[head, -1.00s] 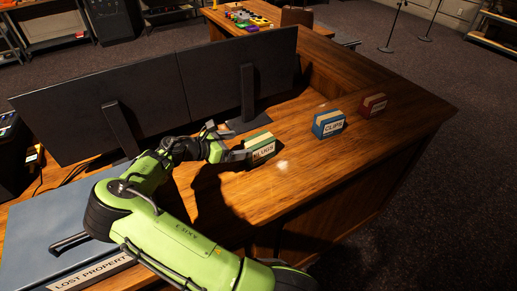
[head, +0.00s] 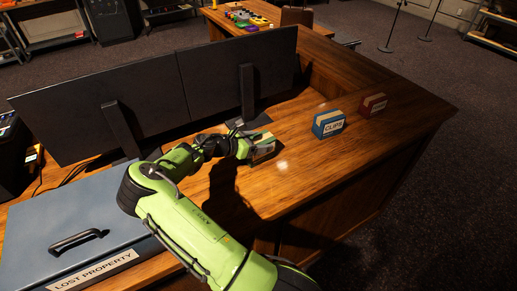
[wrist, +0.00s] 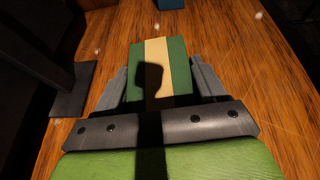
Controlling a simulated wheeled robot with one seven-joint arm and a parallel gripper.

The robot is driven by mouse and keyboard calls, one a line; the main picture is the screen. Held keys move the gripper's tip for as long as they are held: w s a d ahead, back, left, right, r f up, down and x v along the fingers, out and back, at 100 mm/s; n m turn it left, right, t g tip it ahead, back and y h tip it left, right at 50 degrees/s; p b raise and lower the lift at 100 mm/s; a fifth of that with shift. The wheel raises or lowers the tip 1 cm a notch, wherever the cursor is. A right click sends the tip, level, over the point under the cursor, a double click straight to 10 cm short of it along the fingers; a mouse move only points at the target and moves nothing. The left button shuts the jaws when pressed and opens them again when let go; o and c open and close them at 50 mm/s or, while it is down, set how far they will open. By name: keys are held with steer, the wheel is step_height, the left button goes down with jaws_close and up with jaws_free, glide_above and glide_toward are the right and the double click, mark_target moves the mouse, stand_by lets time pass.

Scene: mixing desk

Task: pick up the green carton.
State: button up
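The green carton (head: 264,147) stands on the wooden desk in front of the right monitor. In the wrist view its green top with a cream stripe (wrist: 155,55) fills the middle, with a dark shadow across it. My gripper (wrist: 160,80) is over the carton, with one grey finger along each side. The fingers look open around it. I cannot tell whether either finger touches it. In the head view my gripper (head: 252,142) hides part of the carton.
A blue carton (head: 328,124) labelled CLIPS and a red carton (head: 373,105) stand further right. Two dark monitors (head: 100,100) stand behind my arm, a stand close to my gripper. A blue-grey LOST PROPERTY box (head: 60,225) is at the left. The desk's front right is clear.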

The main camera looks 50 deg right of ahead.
steer(key=c, duration=0.7)
steer(key=shift+r, duration=0.15)
